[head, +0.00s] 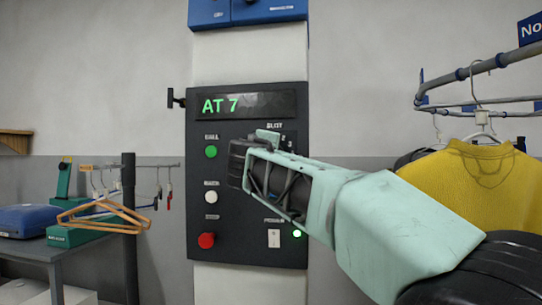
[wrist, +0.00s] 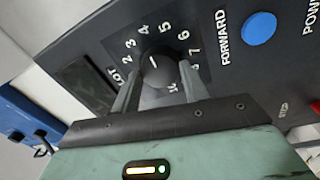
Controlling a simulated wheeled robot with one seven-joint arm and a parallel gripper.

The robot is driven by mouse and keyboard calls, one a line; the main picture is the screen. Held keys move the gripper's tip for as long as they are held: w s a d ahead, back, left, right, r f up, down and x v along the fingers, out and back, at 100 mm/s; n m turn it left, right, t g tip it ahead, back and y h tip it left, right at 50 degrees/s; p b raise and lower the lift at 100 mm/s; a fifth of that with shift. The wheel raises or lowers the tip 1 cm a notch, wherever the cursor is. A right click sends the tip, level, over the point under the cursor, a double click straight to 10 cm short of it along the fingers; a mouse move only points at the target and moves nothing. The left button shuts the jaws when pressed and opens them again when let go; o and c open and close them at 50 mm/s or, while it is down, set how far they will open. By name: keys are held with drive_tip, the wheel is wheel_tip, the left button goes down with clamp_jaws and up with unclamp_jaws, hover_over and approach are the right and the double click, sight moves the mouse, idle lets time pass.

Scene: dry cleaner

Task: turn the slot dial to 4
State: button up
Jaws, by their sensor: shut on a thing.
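The slot dial (wrist: 160,72) is a round dark knob with a short white pointer line, ringed by white numbers on the panel. The line points up and left in the wrist view, toward the 3 and 4 side; I cannot tell exactly which number. My gripper (wrist: 160,88) is shut on the dial, one finger on each side. In the head view my gripper (head: 252,165) covers the dial, below the SLOT label. The display (head: 245,104) on the dark control panel (head: 215,270) reads "AT 7" in green.
Green (head: 211,152), white (head: 211,197) and red (head: 207,240) buttons line the panel's left side. A blue FORWARD button (wrist: 259,28) is close to the dial. A hanger rail with a yellow shirt (head: 472,185) stands right; a table with hangers (head: 100,208) stands left.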

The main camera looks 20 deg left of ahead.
drive_tip(key=o, duration=1)
drive_tip(key=b+v, duration=1)
drive_tip(key=v, duration=0.7)
drive_tip(key=shift+s, duration=0.2)
drive_tip(key=shift+f, duration=0.1)
